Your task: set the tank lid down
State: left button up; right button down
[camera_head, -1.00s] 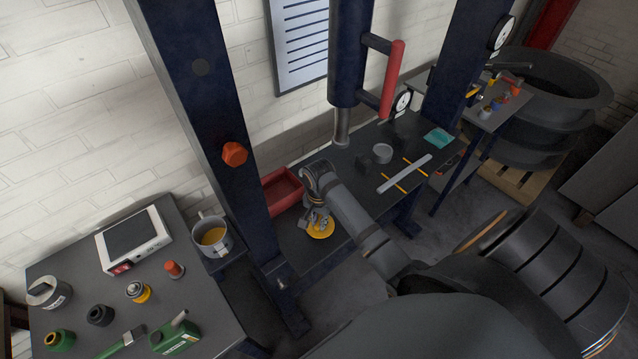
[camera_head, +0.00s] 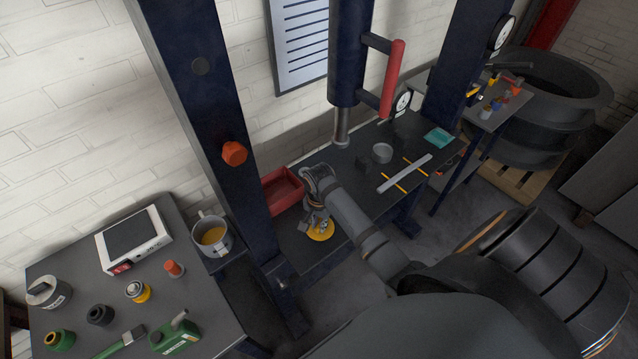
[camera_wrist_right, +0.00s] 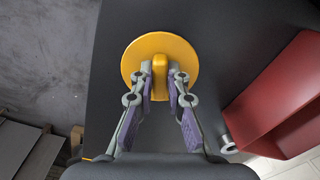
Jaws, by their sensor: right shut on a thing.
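The tank lid is a yellow round disc with a raised grip bar; it shows in the head view (camera_head: 320,231) and in the right wrist view (camera_wrist_right: 184,58). It is over the dark press table (camera_head: 290,245), near its front left part. I cannot tell whether it touches the table top. My right gripper (camera_head: 318,220) is above the lid. In the right wrist view the gripper (camera_wrist_right: 160,82) has its two fingers shut on the lid's grip bar, one on each side. My left gripper is not in view.
A red bin (camera_head: 283,190) stands behind the lid on the table. A dark blue press column (camera_head: 225,130) rises to the left. A pot of yellow liquid (camera_head: 211,234) stands left of the column. A metal bar (camera_head: 404,174) and a grey ring (camera_head: 382,152) lie farther right.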

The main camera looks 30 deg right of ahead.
jog(key=shift+f, duration=0.15)
jog(key=c, duration=1.3)
grip_release()
jog(key=shift+o, duration=0.2)
jog(key=c, duration=0.4)
jog(key=shift+r, duration=0.2)
